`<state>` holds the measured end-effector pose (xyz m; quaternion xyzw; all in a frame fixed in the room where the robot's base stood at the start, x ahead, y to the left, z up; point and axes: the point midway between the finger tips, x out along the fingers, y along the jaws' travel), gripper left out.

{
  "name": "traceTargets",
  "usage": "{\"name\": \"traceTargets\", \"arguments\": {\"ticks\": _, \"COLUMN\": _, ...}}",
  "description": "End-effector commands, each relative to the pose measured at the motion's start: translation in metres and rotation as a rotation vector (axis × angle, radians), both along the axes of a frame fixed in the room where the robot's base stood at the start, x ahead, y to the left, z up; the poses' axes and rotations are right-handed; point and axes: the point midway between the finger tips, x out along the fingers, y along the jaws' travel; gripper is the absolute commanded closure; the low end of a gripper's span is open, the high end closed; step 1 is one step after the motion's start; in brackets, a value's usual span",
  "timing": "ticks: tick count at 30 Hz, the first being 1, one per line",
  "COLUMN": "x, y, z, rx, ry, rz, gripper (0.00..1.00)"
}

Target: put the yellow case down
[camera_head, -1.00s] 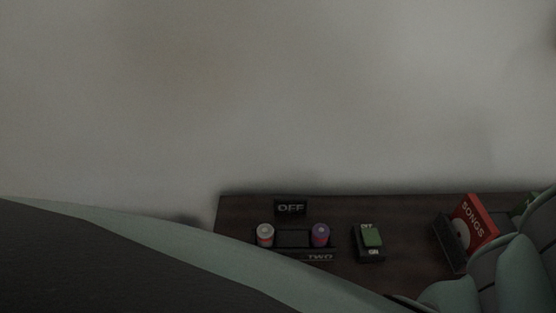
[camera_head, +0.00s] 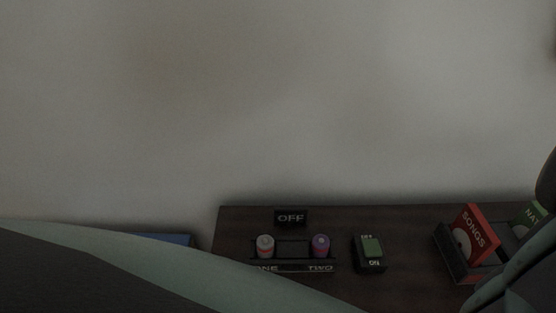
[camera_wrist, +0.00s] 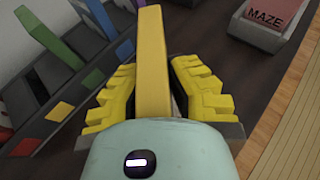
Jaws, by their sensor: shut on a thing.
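In the wrist view the yellow case (camera_wrist: 153,65) stands on edge, a tall narrow slab between the jaws. My gripper (camera_wrist: 153,85) has yellow ridged finger pads and is shut on the yellow case. The case's lower end is hidden behind the pale green body of my gripper. A dark brown surface lies below it; I cannot tell whether the case touches it. The case does not show in the head view.
In the wrist view a dark rack (camera_wrist: 75,133) with coloured squares and a green case (camera_wrist: 53,43) is at left. A red MAZE box (camera_wrist: 270,20) is at upper right.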

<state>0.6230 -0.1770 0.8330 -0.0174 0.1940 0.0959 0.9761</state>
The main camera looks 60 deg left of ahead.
Motion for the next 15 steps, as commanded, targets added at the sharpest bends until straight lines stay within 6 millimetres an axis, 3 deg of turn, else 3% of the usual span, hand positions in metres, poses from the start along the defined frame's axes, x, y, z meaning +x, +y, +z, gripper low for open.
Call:
{"name": "traceTargets", "arguments": {"ticks": 4, "x": 0.0003, "y": -0.0005, "z": -0.0101, "rx": -0.001, "ry": -0.002, "rz": -0.001, "gripper": 1.0}}
{"name": "traceTargets", "arguments": {"ticks": 15, "x": -0.0004, "y": -0.001, "z": -0.0138, "rx": -0.003, "ry": -0.002, "rz": -0.002, "gripper": 1.0}}
